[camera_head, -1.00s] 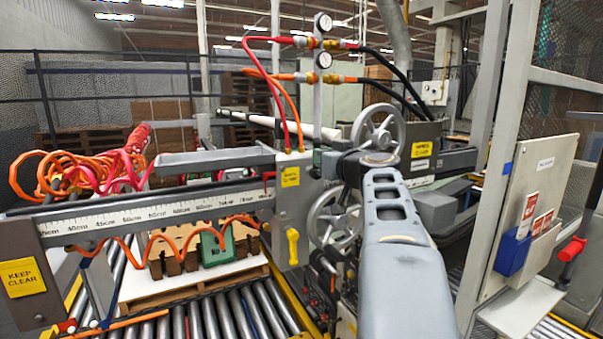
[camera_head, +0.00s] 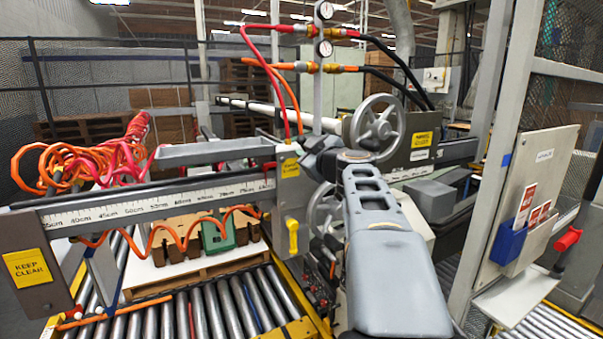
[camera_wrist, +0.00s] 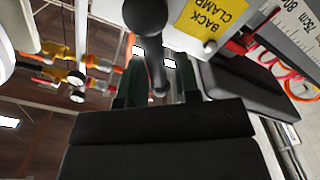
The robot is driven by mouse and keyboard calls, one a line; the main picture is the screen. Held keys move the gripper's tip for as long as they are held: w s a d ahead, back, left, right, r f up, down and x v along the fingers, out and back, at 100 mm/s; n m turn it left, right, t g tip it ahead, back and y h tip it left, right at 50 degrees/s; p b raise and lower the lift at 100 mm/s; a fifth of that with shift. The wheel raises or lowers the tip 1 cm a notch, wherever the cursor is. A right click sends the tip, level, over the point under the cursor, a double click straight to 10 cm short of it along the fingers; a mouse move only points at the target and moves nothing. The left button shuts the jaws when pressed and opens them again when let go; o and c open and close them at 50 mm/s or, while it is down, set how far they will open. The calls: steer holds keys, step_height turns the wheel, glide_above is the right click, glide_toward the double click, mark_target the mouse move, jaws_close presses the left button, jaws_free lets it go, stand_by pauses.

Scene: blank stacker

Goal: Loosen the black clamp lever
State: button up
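The black clamp lever (camera_wrist: 146,18) shows in the wrist view as a round knob on a slim shaft, in front of a pale plate with a yellow BACK CLAMP label (camera_wrist: 212,20). My gripper (camera_wrist: 160,82) has a dark finger on each side of the shaft, with a gap around it. It looks open, and I see no firm contact. In the head view my gripper (camera_head: 308,158) is at the upper right edge of the grey clamp housing (camera_head: 291,205). I cannot make out the lever clearly there.
The ruler beam (camera_head: 150,203) runs left from the housing. A yellow handle (camera_head: 292,236) hangs on the housing front. Red and orange hoses with gauges (camera_head: 324,48) rise just behind my gripper. A grey handwheel (camera_head: 377,128) stands close behind my arm.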

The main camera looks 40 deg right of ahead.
steer(key=shift+w+a+f+n+b, duration=0.15)
steer(key=shift+f+n+b, duration=0.15)
steer(key=shift+b, duration=0.45)
steer(key=shift+s+a+f+n+b, duration=0.15)
steer(key=shift+n+b, duration=0.25)
steer(key=shift+b, duration=0.3)
steer(key=shift+w+a+f+n+b, duration=0.15)
steer(key=shift+n+b, duration=0.35)
steer(key=shift+b, duration=0.4)
steer(key=n+b, duration=0.1)
steer(key=b, duration=0.2)
steer(key=shift+a+f+n, duration=0.2)
steer(key=shift+f+n, duration=0.1)
steer(key=shift+n, duration=0.1)
steer(key=n+b, duration=0.1)
steer(key=b, duration=0.2)
steer(key=f+n+b, duration=0.1)
steer(key=n+b, duration=0.1)
steer(key=b, duration=0.1)
steer(key=f+n+b, duration=0.1)
steer(key=n+b, duration=0.1)
steer(key=b, duration=0.1)
steer(key=shift+a, duration=0.35)
steer(key=shift+r, duration=0.1)
steer(key=s+a+b, duration=0.1)
steer(key=s+b, duration=0.4)
steer(key=s, duration=0.4)
steer(key=shift+a, duration=0.15)
